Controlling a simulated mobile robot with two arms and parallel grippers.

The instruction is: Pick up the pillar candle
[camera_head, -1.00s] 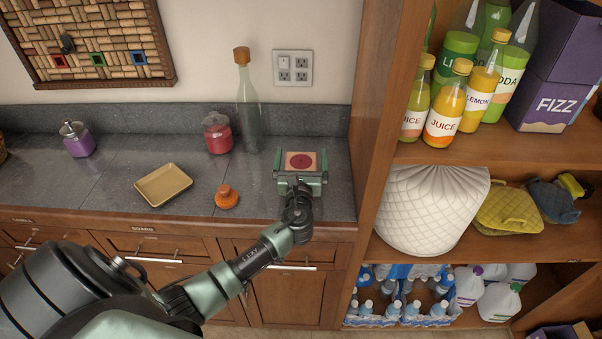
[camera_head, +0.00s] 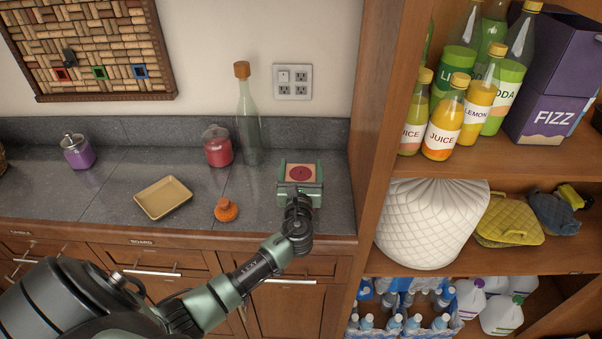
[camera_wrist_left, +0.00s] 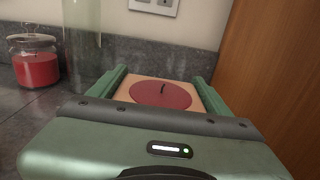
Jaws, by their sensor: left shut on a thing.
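The pillar candle (camera_head: 300,173) has a round dark red top set in a square tan block. It is at the right end of the grey counter, close to the shelf's side panel. My left gripper (camera_head: 300,176) is shut on it, with one green finger along each side. In the left wrist view the candle (camera_wrist_left: 161,95) shows its red top and dark wick between the two fingers. Its lower part is hidden by my gripper, so I cannot tell whether it touches the counter. My right gripper is not in view.
A red jar (camera_head: 217,146) and a tall corked bottle (camera_head: 247,120) stand left of the candle. An orange stoppered item (camera_head: 226,209) and a tan tray (camera_head: 163,197) lie nearer the counter's front. The wooden shelf panel (camera_head: 385,110) rises close on the right.

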